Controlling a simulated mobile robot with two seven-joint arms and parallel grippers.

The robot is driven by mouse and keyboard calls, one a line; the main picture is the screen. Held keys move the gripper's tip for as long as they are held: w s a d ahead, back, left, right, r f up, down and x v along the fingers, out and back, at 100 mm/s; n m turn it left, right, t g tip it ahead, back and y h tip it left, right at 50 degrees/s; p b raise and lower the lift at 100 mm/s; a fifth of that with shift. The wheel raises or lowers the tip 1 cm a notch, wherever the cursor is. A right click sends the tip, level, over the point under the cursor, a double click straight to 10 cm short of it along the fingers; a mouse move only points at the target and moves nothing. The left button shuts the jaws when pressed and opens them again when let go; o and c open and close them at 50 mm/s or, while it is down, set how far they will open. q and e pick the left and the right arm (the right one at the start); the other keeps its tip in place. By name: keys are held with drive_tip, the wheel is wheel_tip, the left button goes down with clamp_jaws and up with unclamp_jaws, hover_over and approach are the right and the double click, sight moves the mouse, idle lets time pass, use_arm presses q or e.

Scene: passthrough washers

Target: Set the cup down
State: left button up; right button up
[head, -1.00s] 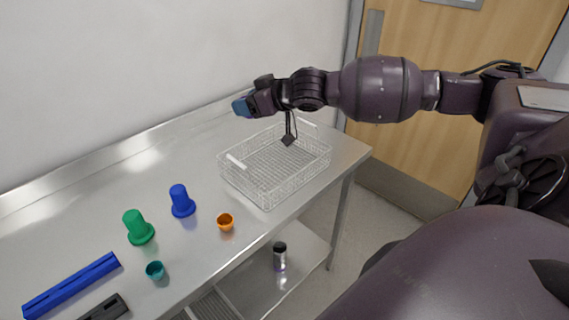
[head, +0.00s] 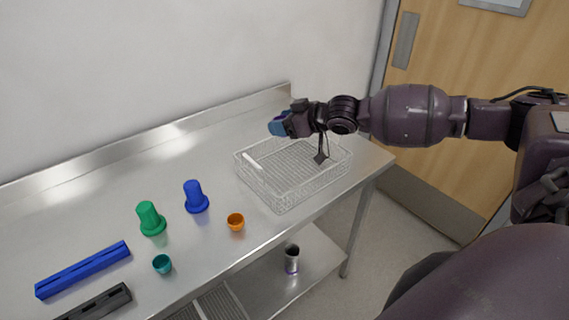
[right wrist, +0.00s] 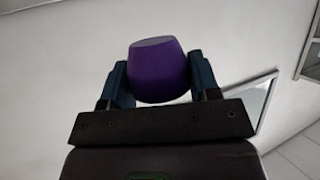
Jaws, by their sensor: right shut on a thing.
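A purple cup (right wrist: 158,72) is between the two blue-padded fingers of my right gripper (right wrist: 159,80) in the right wrist view. The fingers are shut on its sides. In the head view the right gripper (head: 280,125) is above the far left part of a wire basket (head: 285,200); the cup is mostly hidden there by the fingers. My left gripper is not in view.
The basket stands at the right end of a steel table (head: 90,215). Left of it are a blue peg (head: 194,196), a green peg (head: 150,218), an orange cup (head: 236,222), a teal cup (head: 162,264), a blue bar (head: 85,270) and a dark bar (head: 98,304).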

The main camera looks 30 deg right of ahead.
wheel_tip(320, 180, down, 13)
drive_tip(key=shift+r, duration=0.1)
idle(0.5)
drive_tip(key=shift+f+b, duration=0.35)
drive_tip(key=shift+f, duration=0.35)
drive_tip(key=o, duration=0.9)
drive_tip(key=shift+r, duration=0.1)
drive_tip(key=shift+r, duration=0.55)
drive_tip(key=v, duration=1.2)
drive_tip(key=s+a+f+m+h, duration=0.1)
drive_tip(key=s+a+f+h, duration=0.1)
drive_tip(key=s+a+f, duration=0.2)
drive_tip(key=s+a+f+m+h, duration=0.2)
drive_tip(key=s+a+f, duration=0.3)
drive_tip(key=s+f, duration=0.3)
drive_tip(key=s+a+f+m+h, duration=0.1)
drive_tip(key=s+a+f+h, duration=0.1)
drive_tip(key=s+a+f, duration=0.3)
drive_tip(key=shift+s+f+p, duration=0.2)
drive_tip(key=shift+s+f, duration=0.25)
drive_tip(key=shift+f, duration=0.3)
drive_tip(key=shift+s+f+p, duration=0.2)
drive_tip(key=shift+s+f, duration=0.25)
drive_tip(key=shift+f, duration=0.3)
